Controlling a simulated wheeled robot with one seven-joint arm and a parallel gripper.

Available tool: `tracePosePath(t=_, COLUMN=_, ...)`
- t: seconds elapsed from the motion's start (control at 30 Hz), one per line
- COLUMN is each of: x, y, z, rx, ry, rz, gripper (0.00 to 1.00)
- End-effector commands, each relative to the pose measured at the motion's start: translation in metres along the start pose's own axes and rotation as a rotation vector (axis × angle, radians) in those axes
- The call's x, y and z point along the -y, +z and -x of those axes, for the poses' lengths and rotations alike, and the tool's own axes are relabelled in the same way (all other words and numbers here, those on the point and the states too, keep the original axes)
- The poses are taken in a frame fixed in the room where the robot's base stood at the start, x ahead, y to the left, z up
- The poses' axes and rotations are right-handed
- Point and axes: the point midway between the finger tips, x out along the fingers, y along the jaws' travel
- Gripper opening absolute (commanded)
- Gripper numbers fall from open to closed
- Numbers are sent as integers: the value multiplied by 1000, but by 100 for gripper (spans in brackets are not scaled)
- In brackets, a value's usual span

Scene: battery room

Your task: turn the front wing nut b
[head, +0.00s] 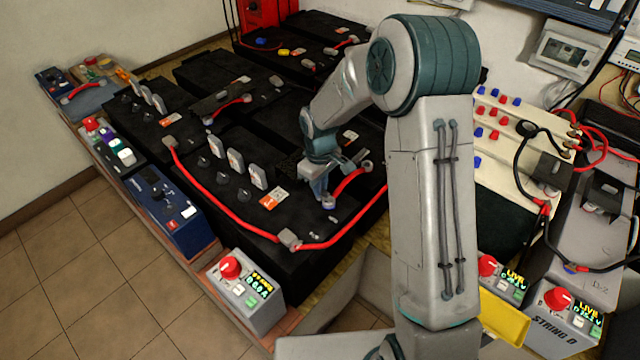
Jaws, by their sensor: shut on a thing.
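My gripper (326,198) reaches down onto the front black battery (260,180), at its right side near the end of a short red cable (352,180). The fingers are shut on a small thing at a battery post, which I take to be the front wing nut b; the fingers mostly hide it. A blue collar (328,206) shows at the base of that post, just below the fingertips. I cannot tell from this view how far the nut is turned.
A long red cable (225,212) runs along the battery's front edge to a grey lug (290,240). Grey upright plugs (258,176) stand left of my gripper. A meter box with a red knob (245,285) sits in front. Cream batteries (525,135) stand at right.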

Motion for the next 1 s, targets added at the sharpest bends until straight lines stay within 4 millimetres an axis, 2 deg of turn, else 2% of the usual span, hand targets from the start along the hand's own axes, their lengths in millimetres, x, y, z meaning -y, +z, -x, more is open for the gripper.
tracePosePath(t=0.17, x=-1, y=-1, z=2, rx=-4, ry=3, rz=2, gripper=0)
tracePosePath(t=0.2, x=-1, y=-1, z=2, rx=-4, ry=3, rz=2, gripper=22)
tracePosePath(t=0.23, x=-1, y=-1, z=2, rx=-4, ry=3, rz=2, gripper=30)
tracePosePath(t=0.27, x=-1, y=-1, z=1, rx=-4, ry=3, rz=1, gripper=33)
tracePosePath(t=0.53, x=0, y=-1, z=1, rx=-2, ry=1, rz=0, gripper=33)
tracePosePath(t=0.67, x=-1, y=-1, z=11, rx=-2, ry=2, rz=0, gripper=33)
tracePosePath(t=0.77, x=-1, y=-1, z=28, rx=-5, ry=4, rz=-1, gripper=33)
tracePosePath(t=1.0, x=-1, y=-1, z=84, rx=-6, ry=5, rz=-1, gripper=33)
